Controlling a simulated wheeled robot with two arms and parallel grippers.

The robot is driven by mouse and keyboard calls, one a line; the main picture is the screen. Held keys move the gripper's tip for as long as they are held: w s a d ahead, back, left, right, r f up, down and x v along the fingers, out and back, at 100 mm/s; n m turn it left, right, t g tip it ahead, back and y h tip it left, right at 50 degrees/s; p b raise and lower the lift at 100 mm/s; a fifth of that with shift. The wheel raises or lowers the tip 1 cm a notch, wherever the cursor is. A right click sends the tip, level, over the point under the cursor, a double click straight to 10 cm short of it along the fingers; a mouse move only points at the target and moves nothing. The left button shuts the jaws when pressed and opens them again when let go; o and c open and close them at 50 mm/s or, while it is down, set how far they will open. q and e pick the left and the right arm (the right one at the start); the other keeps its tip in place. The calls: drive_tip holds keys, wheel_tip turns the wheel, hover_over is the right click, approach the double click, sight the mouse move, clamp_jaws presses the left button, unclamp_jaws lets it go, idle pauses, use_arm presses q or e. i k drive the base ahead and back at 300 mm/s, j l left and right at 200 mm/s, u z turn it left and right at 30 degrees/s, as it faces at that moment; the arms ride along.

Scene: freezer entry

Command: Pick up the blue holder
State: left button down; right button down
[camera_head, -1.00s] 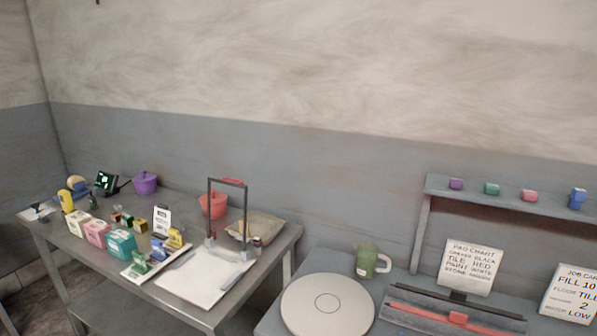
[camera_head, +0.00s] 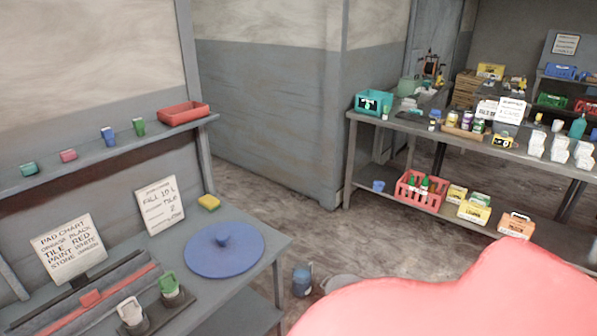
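Two blue things could be the holder, and I cannot tell which. One is a small upright blue piece (camera_head: 108,137) on the wall shelf, between a pink piece (camera_head: 68,155) and a green piece (camera_head: 138,127). The other is a flat blue disc (camera_head: 222,252) with a raised knob, lying on the grey table at the left. Neither of my grippers is in view, and nothing is seen touching either blue thing.
The wall shelf (camera_head: 110,153) also bears a red tray (camera_head: 182,113). A yellow sponge-like block (camera_head: 209,202) lies behind the disc. A large smooth red shape (camera_head: 470,295) covers the lower right. A dark blue container (camera_head: 302,280) stands on the floor. A loaded rack stands at right.

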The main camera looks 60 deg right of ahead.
sight(226, 249)
drive_tip(key=k+z, duration=0.1)
drive_tip(key=z, duration=1.2)
